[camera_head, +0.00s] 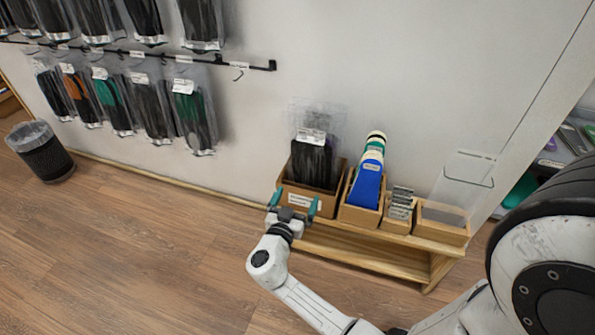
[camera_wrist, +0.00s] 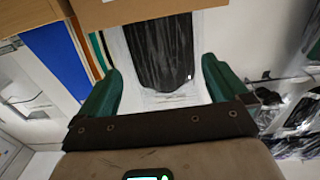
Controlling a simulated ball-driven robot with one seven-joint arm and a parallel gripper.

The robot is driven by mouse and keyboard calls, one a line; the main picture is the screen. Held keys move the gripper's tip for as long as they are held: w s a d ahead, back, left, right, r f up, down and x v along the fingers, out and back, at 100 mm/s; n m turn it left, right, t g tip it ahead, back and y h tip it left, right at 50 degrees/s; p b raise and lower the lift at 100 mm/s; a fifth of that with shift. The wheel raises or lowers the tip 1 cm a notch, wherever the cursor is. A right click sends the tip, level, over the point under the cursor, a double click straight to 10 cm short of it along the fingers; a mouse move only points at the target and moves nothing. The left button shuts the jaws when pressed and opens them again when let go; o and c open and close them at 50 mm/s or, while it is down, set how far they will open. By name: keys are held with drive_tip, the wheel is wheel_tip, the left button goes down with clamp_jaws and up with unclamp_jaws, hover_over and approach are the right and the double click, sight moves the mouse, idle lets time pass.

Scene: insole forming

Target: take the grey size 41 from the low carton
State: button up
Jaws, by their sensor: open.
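The low carton (camera_head: 303,203) stands at the left end of a low wooden bench, with a white label on its front. Clear packs (camera_head: 312,160) with dark insoles stand upright in it. A white tag shows on the front one, but I cannot read a size. My gripper (camera_head: 294,204) is in front of the carton, its teal fingers open and apart. In the wrist view the carton (camera_wrist: 140,10) crosses the top. A dark insole in a clear pack (camera_wrist: 160,55) shows between the open fingers (camera_wrist: 161,75). I cannot tell whether they touch it. The packs behind are hidden.
To the right on the bench (camera_head: 362,258) are a box of blue and green pieces (camera_head: 367,185), a small box of grey pieces (camera_head: 400,205) and a box with a clear sheet (camera_head: 445,215). Packs hang on a wall rail (camera_head: 140,57). A bin (camera_head: 45,155) stands left. Floor is clear.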

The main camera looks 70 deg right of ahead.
sight(309, 170)
drive_tip(key=shift+w+d+r+b, duration=0.1)
drive_tip(key=shift+d+b, duration=0.05)
drive_tip(key=shift+d, duration=1.6)
drive_tip(key=shift+w+d+r+b, duration=0.1)
drive_tip(key=shift+w+d, duration=0.05)
drive_tip(key=shift+d, duration=1.6)
drive_tip(key=shift+w+d+b, duration=0.1)
drive_tip(key=shift+d+b, duration=0.05)
drive_tip(key=shift+d, duration=1.6)
drive_tip(key=c, duration=0.8)
drive_tip(key=shift+r, duration=0.1)
